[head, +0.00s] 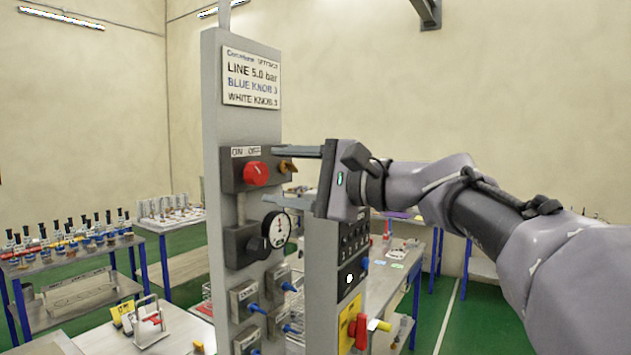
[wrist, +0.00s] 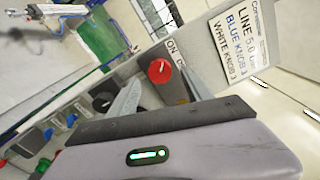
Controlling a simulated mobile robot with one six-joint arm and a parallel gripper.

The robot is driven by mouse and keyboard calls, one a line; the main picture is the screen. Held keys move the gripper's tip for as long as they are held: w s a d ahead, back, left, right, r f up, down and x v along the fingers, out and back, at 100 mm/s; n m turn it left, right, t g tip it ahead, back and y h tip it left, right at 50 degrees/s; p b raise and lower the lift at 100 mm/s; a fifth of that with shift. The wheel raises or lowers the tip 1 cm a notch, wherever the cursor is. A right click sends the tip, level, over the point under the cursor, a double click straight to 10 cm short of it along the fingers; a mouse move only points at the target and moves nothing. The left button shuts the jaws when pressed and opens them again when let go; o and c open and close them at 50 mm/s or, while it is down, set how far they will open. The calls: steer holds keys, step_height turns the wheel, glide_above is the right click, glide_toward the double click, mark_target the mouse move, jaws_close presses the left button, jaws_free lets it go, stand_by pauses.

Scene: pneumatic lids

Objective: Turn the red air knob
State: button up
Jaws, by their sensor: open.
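The red air knob (head: 256,173) sits on a dark grey block on the upright panel, below an ON/OFF label (head: 246,152). It has a small white mark. My gripper (head: 270,175) is open and reaches in from the right, with one finger above the knob's height and one below. In the wrist view the red knob (wrist: 159,71) shows between the two spread fingers of my gripper (wrist: 160,77), clear of both in the picture. I cannot tell whether the tips reach past its face. An orange-brown part (head: 287,166) projects beside the knob.
A round gauge (head: 277,230) is on the panel below the knob. Blue-knobbed units (head: 250,307) are lower down. A label plate (head: 251,78) is above. A second panel with a yellow plate (head: 352,328) stands to the right. Tables with small parts stand behind.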

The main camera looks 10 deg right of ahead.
steer(key=v, duration=1.4)
steer(key=shift+s, duration=0.1)
steer(key=s+a+f+n+g+h+b, duration=0.1)
steer(key=s+a+f+g+h+b, duration=0.2)
steer(key=f, duration=0.8)
steer(key=s+a+f+h+b, duration=0.2)
steer(key=s+a+f, duration=0.2)
steer(key=f, duration=0.8)
steer(key=s+d+f+n+h+b, duration=0.1)
steer(key=s+f, duration=0.3)
steer(key=f, duration=0.4)
steer(key=s+d+f+n+g+h+b, duration=0.1)
steer(key=s+d+f+n+h+b, duration=0.1)
steer(key=f, duration=0.5)
steer(key=s+d+f+n+g+h+b, duration=0.1)
steer(key=s+d+f+n+h, duration=0.1)
steer(key=s+f+h, duration=0.2)
steer(key=s+f, duration=0.3)
steer(key=f, duration=0.1)
steer(key=shift+f+n, duration=0.3)
